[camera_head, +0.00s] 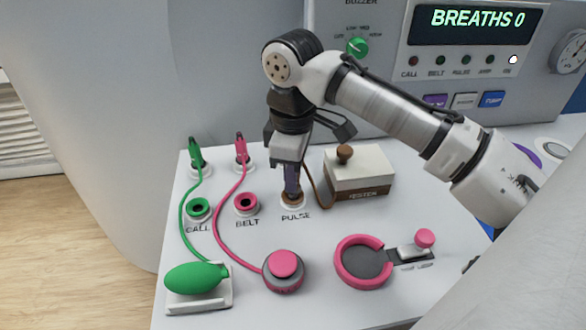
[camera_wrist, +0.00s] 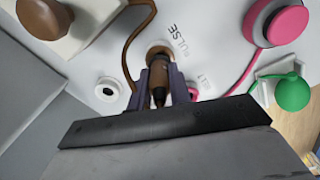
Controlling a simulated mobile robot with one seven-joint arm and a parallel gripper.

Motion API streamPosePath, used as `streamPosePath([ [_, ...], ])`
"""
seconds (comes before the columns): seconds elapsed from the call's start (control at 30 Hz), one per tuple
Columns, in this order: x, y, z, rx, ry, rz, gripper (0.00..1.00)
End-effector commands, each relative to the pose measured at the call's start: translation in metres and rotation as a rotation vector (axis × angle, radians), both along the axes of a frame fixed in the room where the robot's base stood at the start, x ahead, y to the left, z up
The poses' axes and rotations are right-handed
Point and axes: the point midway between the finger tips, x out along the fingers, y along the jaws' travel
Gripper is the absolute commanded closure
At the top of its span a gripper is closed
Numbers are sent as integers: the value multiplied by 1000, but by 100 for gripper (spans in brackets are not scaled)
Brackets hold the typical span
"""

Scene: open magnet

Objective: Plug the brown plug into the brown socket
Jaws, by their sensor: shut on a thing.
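My gripper (camera_head: 291,190) points straight down at the brown socket (camera_head: 292,202) labelled PULSE on the white panel. In the wrist view my gripper (camera_wrist: 160,85) is shut on the brown plug (camera_wrist: 158,75), which sits between the two purple-grey fingers. The plug lines up with the brown socket (camera_wrist: 159,51), and its front end is at the socket's mouth. I cannot tell how deep it sits. The fingers hide most of the plug in the head view. A brown cord runs from the plug area to the tester box (camera_head: 357,178).
Left of the gripper are the pink BELT socket (camera_head: 246,204) and green CALL socket (camera_head: 198,209), with pink and green plugs parked behind them. A pink button (camera_head: 284,270), green bulb (camera_head: 196,278) and pink ring (camera_head: 350,282) stand in front. The console (camera_head: 400,110) rises behind.

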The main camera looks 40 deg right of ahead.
Motion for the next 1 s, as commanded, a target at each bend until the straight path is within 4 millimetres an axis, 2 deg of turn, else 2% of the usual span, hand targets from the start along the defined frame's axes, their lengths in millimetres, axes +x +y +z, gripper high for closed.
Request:
streamPosePath([
  [0.83,0,0,-13,1,-1,1,100],
  [0.87,0,0,-13,1,-1,1,76],
  [1.0,0,0,-13,1,-1,1,58],
])
